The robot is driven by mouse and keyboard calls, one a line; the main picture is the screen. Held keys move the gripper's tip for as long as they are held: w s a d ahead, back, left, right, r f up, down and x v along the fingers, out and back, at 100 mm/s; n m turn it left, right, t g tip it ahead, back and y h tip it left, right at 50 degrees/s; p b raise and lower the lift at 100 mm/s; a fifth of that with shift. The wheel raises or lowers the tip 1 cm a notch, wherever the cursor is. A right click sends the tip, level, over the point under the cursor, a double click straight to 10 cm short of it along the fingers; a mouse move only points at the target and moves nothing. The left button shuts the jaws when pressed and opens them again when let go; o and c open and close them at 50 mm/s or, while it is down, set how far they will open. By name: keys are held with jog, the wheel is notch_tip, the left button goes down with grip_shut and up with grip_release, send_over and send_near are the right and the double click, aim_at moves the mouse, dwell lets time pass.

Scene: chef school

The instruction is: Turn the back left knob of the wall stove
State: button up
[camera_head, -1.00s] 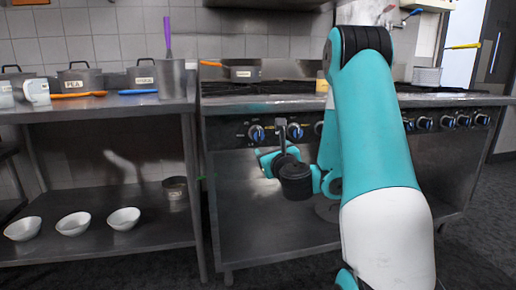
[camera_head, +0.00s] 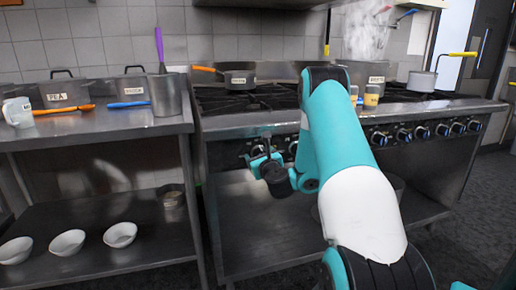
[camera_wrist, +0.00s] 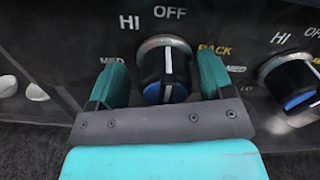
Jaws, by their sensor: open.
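The wall stove (camera_head: 330,205) stands ahead with a row of black and blue knobs along its front panel. In the wrist view one knob (camera_wrist: 165,72) sits between the two teal fingers of my gripper (camera_wrist: 161,68). The gripper is open, one finger on each side of the knob; contact is not clear. The knob's white line points up, roughly at OFF; HI and MED are on its left and BACK on its right. In the head view my gripper (camera_head: 262,158) is at the left end of the panel and partly covers the leftmost knob (camera_head: 255,149).
A second knob (camera_wrist: 290,84) is close on the right. A labelled pan (camera_head: 240,79) and yellow-labelled containers (camera_head: 371,95) stand on the stove top. A steel counter (camera_head: 90,128) with pots and a mug is to the left; bowls (camera_head: 68,242) are on its lower shelf.

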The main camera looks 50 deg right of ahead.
jog(key=shift+d, duration=0.25)
jog(key=shift+c, duration=0.7)
jog(key=c, duration=0.8)
jog(key=shift+d, duration=0.1)
